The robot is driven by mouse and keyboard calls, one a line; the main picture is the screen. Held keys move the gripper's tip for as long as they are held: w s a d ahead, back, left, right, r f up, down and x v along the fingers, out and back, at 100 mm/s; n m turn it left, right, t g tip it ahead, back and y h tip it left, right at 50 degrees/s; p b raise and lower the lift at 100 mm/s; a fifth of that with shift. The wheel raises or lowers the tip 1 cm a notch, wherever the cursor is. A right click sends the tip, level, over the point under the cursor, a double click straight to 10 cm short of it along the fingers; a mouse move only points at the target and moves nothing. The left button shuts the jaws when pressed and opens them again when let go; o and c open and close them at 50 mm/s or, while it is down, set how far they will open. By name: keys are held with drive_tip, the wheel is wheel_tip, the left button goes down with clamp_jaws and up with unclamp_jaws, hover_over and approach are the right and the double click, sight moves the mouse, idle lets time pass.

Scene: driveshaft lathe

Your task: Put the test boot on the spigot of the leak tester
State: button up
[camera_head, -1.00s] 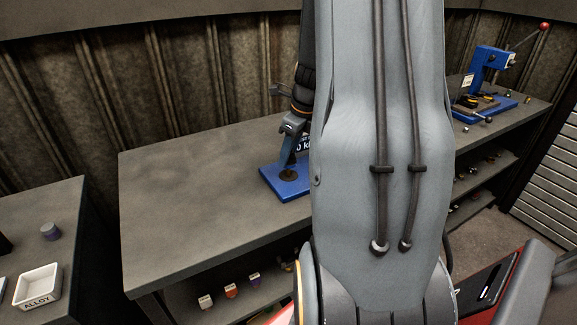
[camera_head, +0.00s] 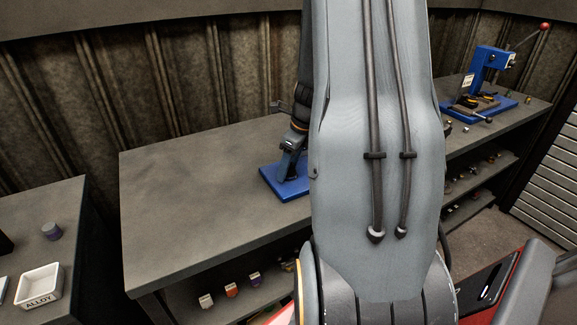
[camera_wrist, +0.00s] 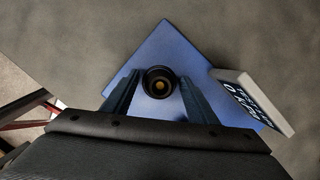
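The leak tester has a blue base (camera_head: 270,182) on the middle bench and a white sign, whose edge and dark lettered face (camera_wrist: 252,104) show in the wrist view. My gripper (camera_wrist: 159,92) is low over this base, with one finger on each side of the black ring-shaped test boot (camera_wrist: 149,91). A brass-coloured centre (camera_wrist: 159,86) shows through the boot's opening and looks like the spigot. How deep the spigot sits in the boot is hidden. In the head view my gripper (camera_head: 287,175) hides the boot.
The bench top (camera_head: 190,185) left of the tester is clear. A blue press (camera_head: 487,75) with a red-knobbed lever stands at the far right. A white ALLOY tray (camera_head: 38,287) and a purple cylinder (camera_head: 51,231) are on the left bench. Small parts (camera_head: 231,289) sit on the shelf below.

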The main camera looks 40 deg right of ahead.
sight(298, 178)
drive_tip(key=b+v, duration=0.2)
drive_tip(key=v, duration=1)
drive_tip(key=s+a+f+n, duration=0.2)
drive_tip(key=a+n, duration=0.7)
drive_tip(key=n, duration=0.1)
drive_tip(key=s+a+f+n+g, duration=0.1)
drive_tip(key=s+a+f+n, duration=0.2)
drive_tip(key=a+n, duration=0.7)
drive_tip(key=s+a+f+n+g+h, duration=0.1)
drive_tip(key=s+a+f+n, duration=0.1)
drive_tip(key=a+n, duration=0.8)
drive_tip(key=shift+s+a+f+n, duration=0.25)
drive_tip(key=shift+s+f+n, duration=0.1)
drive_tip(key=shift+s+n, duration=0.5)
drive_tip(key=shift+w, duration=0.15)
